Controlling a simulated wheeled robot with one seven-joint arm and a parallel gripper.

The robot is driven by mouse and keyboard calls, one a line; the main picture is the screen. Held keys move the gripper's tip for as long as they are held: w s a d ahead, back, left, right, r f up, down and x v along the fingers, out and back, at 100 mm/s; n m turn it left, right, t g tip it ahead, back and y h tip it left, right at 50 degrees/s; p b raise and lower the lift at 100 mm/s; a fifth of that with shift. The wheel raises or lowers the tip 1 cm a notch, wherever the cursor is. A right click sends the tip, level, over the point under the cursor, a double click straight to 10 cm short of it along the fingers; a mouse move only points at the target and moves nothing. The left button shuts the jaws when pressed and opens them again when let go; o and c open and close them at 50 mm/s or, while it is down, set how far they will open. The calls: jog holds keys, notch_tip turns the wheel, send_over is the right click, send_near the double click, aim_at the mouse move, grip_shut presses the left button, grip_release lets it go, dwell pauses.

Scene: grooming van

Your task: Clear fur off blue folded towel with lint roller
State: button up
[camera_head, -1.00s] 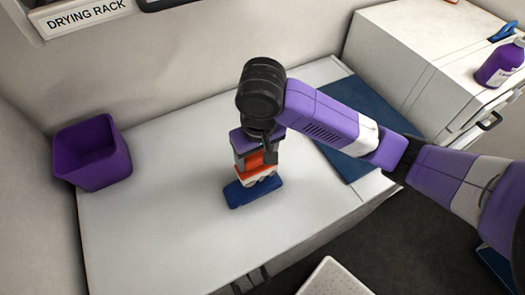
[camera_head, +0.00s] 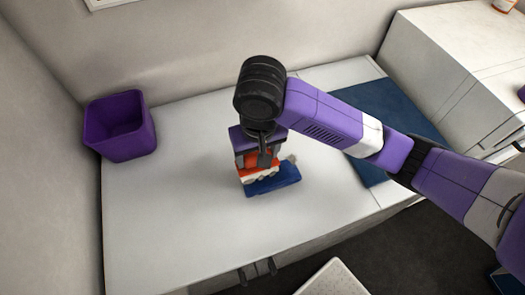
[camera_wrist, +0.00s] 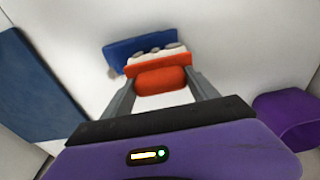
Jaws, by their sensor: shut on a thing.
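My gripper (camera_wrist: 160,82) is shut on the orange handle of the lint roller (camera_wrist: 162,80). In the head view, my gripper (camera_head: 260,158) points down and the lint roller (camera_head: 247,164) shows orange with a whitish roller head below. The blue folded towel (camera_head: 277,181) lies on the white counter under and to the right of the roller head. The towel (camera_wrist: 122,49) also shows beyond the roller in the wrist view. Pale lumps, which look like fur, show along the roller and towel edge. Whether the roller touches the towel is hard to tell.
A purple bin (camera_head: 120,128) stands at the counter's left, by the wall. A flat dark blue mat (camera_head: 385,105) lies at the right. The white counter (camera_head: 180,215) is clear around the towel. A white cabinet (camera_head: 460,65) stands at the back right.

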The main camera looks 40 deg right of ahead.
aim_at(246, 167)
jog(key=shift+w+a, duration=0.25)
jog(key=shift+a, duration=0.55)
jog(key=shift+w+a, duration=0.25)
jog(key=shift+a, duration=0.55)
jog(key=shift+s+a, duration=0.15)
jog(key=shift+s, duration=0.5)
jog(key=shift+s+d+b, duration=0.15)
jog(key=shift+s+d, duration=0.55)
jog(key=shift+d, duration=1.45)
jog(key=shift+s+d+b, duration=0.1)
jog(key=shift+s+d, duration=0.65)
jog(key=shift+d, duration=1.4)
jog(key=shift+s+d+b, duration=0.15)
jog(key=shift+s+d, duration=0.55)
jog(key=shift+d, duration=1.45)
jog(key=shift+s+a, duration=0.2)
jog(key=shift+s, duration=0.4)
jog(key=shift+w+a+f+p, duration=0.1)
jog(key=shift+w+a+p, duration=0.15)
jog(key=shift+a, duration=0.6)
jog(key=shift+w+a+p, duration=0.15)
jog(key=shift+w+a, duration=0.1)
jog(key=shift+a, duration=0.6)
jog(key=shift+w+a, duration=0.5)
jog(key=shift+a, duration=1.1)
jog(key=shift+w+a, duration=0.55)
jog(key=shift+a, duration=1.05)
jog(key=shift+w+a, duration=0.5)
jog(key=shift+a, duration=1.1)
jog(key=shift+r, duration=0.25)
